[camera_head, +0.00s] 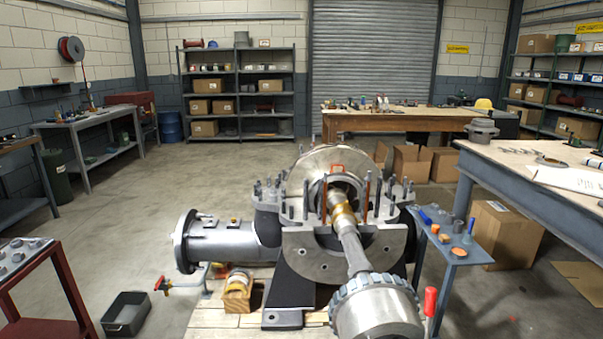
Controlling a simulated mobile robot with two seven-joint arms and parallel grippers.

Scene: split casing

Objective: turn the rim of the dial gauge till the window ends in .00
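I cannot make out a dial gauge or its window in the head view. The open lower half of the split casing (318,256) stands in front of me, with upright studs along its flange. A shaft (350,246) lies in it and runs toward me to a large round coupling (377,308). A brass-coloured sleeve (343,218) sits on the shaft, and a big metal disc shows behind it. Neither of my grippers is in view.
A small blue side table (470,254) with small parts stands right of the casing. A workbench (535,195) is farther right. A red stand (40,290) with parts is at the left, and a dark bin (127,314) lies on the floor. Open floor lies left of the casing.

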